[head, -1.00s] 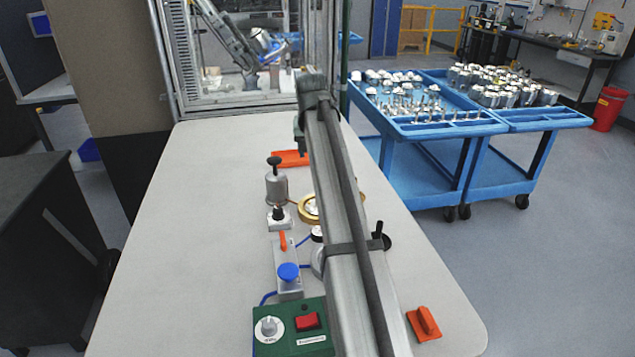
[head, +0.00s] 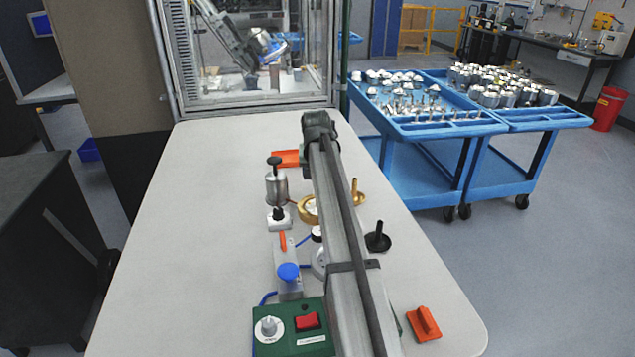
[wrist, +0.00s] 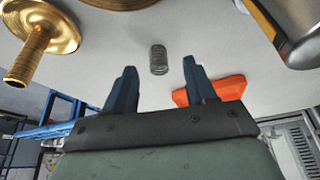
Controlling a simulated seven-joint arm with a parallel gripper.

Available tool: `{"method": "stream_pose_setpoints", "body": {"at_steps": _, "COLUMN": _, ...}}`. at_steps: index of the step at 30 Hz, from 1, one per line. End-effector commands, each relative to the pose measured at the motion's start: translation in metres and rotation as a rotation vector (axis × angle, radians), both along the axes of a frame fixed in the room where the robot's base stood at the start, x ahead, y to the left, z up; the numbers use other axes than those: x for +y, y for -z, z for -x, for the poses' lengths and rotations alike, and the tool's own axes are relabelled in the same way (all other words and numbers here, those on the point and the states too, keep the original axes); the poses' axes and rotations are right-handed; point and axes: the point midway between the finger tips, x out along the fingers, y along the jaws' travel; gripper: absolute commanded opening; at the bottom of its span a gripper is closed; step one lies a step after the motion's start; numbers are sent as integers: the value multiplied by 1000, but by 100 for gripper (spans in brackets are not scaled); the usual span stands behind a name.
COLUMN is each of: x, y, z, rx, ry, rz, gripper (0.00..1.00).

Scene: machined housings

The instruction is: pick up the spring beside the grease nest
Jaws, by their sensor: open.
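The spring (wrist: 158,59) is a small grey coil on the pale table in the wrist view. My gripper (wrist: 159,67) is open, its two dark blue fingers to either side of the spring in that picture. The spring looks apart from both fingers; I cannot tell the height gap. In the head view my arm hides the spring and the fingers. A brass ring-like dish (head: 307,210) lies beside my arm, and its brass edge shows at the top of the wrist view (wrist: 120,3). I cannot tell whether it is the grease nest.
An orange piece (wrist: 215,90) lies by the right finger. A brass flanged part with a threaded stem (wrist: 38,42) is at upper left, a metal cylinder (wrist: 292,28) at upper right. The table's left side is clear.

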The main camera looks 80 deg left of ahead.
Motion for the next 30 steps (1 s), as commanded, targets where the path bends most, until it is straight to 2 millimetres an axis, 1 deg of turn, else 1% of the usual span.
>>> {"method": "stream_pose_setpoints", "body": {"at_steps": 3, "x": 6, "y": 16, "z": -4, "rx": 0, "ry": 0, "rz": 0, "gripper": 56}}
{"method": "stream_pose_setpoints", "body": {"at_steps": 6, "x": 10, "y": 25, "z": -4, "rx": 0, "ry": 0, "rz": 1, "gripper": 56}}
{"method": "stream_pose_setpoints", "body": {"at_steps": 14, "x": 11, "y": 28, "z": -5, "rx": 0, "ry": 0, "rz": -1, "gripper": 56}}
{"method": "stream_pose_setpoints", "body": {"at_steps": 30, "x": 11, "y": 28, "z": -4, "rx": 0, "ry": 0, "rz": -1, "gripper": 5}}
